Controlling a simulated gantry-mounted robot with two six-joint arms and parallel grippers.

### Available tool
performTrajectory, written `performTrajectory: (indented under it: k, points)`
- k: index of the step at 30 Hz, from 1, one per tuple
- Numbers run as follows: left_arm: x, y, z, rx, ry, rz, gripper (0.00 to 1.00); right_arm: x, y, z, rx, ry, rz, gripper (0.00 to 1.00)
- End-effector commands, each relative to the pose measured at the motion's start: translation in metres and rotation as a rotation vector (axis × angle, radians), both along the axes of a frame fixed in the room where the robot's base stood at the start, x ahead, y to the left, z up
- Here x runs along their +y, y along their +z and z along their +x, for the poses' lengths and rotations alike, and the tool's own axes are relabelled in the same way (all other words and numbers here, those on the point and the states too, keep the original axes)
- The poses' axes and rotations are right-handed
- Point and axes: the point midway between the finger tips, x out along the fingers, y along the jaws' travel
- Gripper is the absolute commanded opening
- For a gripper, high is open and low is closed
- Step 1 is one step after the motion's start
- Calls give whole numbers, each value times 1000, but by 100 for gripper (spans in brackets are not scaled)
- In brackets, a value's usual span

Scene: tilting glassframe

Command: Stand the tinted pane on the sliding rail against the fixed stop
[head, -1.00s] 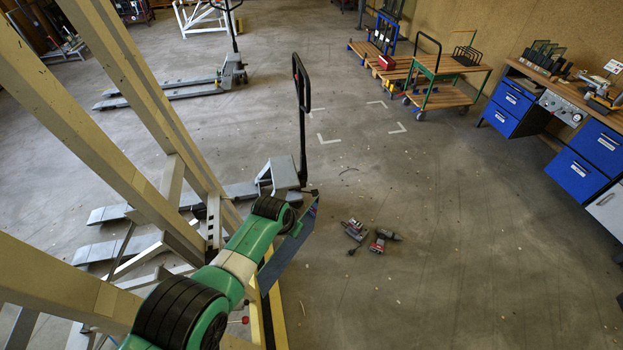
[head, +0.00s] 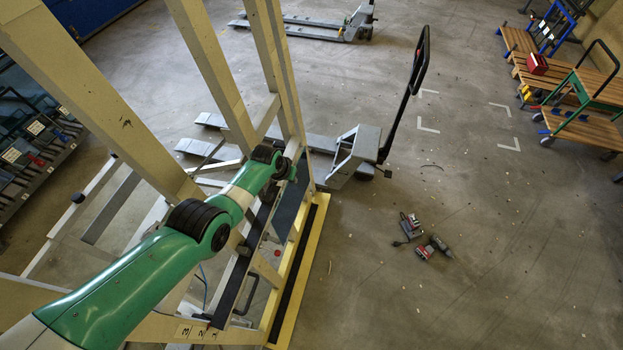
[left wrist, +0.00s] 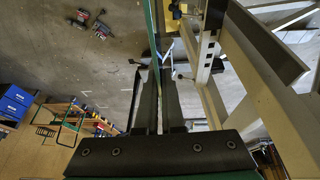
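The tinted pane (head: 291,205) is a dark bluish sheet beside the beige frame in the head view, partly hidden by my left arm. In the left wrist view the pane (left wrist: 154,45) shows nearly edge-on as a thin green line running up from between the fingers. My left gripper (left wrist: 158,85) is shut on it. A long yellow rail with a dark strip (head: 300,270) runs along the frame's foot, close to the pane. Whether the pane's lower edge touches the rail is unclear. I cannot pick out the fixed stop with certainty. My right gripper is in neither view.
The beige frame (head: 217,75) has uprights close around my left arm. A grey pallet truck (head: 355,150) stands just beyond the pane. Two power tools (head: 425,240) lie on the floor to the right. Wooden carts (head: 585,130) stand farther right, with open floor between.

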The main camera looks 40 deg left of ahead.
Motion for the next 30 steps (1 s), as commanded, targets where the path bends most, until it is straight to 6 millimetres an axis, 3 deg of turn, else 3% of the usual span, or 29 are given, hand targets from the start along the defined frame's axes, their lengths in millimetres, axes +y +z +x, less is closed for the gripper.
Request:
performTrajectory:
  k: [4, 19, 30]
  points:
    - [11, 1, -5, -7, 39, -9, 0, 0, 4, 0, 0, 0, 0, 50]
    - [18, -1, -9, -6, 46, -12, 0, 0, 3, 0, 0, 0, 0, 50]
    - [55, -10, -29, -6, 46, -11, 0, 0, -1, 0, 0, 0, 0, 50]
